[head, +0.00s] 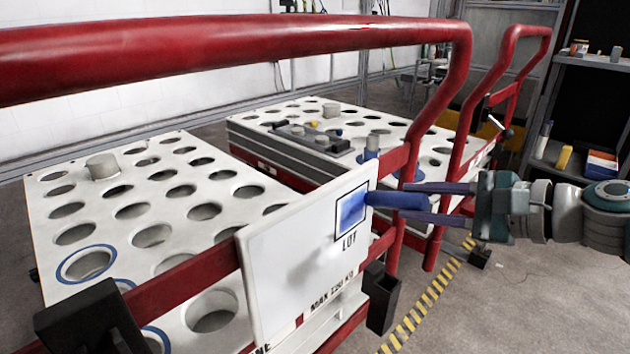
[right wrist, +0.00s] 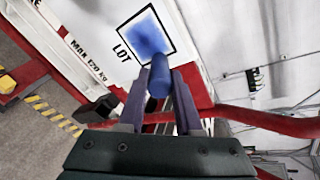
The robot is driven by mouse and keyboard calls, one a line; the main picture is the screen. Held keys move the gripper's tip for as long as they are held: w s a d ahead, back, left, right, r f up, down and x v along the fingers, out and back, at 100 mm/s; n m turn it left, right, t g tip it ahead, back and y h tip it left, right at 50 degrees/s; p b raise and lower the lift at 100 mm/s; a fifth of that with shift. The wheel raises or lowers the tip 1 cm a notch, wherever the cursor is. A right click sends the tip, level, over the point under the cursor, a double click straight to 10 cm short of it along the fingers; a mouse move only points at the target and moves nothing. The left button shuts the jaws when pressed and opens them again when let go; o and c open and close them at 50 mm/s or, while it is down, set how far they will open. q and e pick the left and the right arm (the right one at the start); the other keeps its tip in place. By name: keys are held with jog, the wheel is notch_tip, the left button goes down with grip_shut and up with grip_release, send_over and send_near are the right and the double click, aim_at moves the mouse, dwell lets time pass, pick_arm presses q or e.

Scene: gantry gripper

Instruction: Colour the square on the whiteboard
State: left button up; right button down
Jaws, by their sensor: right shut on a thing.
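The whiteboard (head: 285,270) is a white panel hung on the red cart frame. Its black-outlined square (head: 341,226) above the word LOT is mostly filled with uneven blue, with pale strips near the outline. My right gripper (head: 408,202) is shut on a thick blue marker (head: 392,200), whose tip end points at the square's right side. In the right wrist view the marker (right wrist: 159,78) sits between both fingers and overlaps the lower part of the square (right wrist: 146,38). Whether the tip touches the board cannot be told. My left gripper is not in view.
Red rails (head: 230,50) run above and beside the board. White cart tops with round holes (head: 135,210) lie behind it. A black holder (head: 382,300) hangs just right of the board. A shelf with small items (head: 590,165) stands at the far right. Open floor (head: 530,300) lies lower right.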

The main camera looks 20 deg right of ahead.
jog(key=shift+s+a+r+p, duration=0.1)
jog(key=shift+s+a+p, duration=0.15)
jog(key=shift+a+p, duration=0.3)
jog(key=shift+s+a+r+p, duration=0.1)
jog(key=shift+s+a+p, duration=0.1)
jog(key=shift+a+p, duration=0.3)
jog(key=a, duration=0.1)
jog(key=s+a+p, duration=0.1)
jog(key=a, duration=0.1)
jog(key=s+a+p, duration=0.1)
jog(key=shift+a+f, duration=0.2)
jog(key=shift+a, duration=0.1)
jog(key=shift+s+d, duration=0.4)
jog(key=shift+s, duration=0.5)
jog(key=shift+s+d, duration=0.4)
jog(key=shift+s, duration=0.5)
jog(key=shift+s+d, duration=0.4)
jog(key=shift+s, duration=0.5)
jog(key=shift+s+d+p, duration=0.15)
jog(key=shift+s+d, duration=0.15)
jog(key=shift+s, duration=0.4)
jog(key=shift+s+d+p, duration=0.15)
jog(key=shift+s+d, duration=0.1)
jog(key=shift+s, duration=0.45)
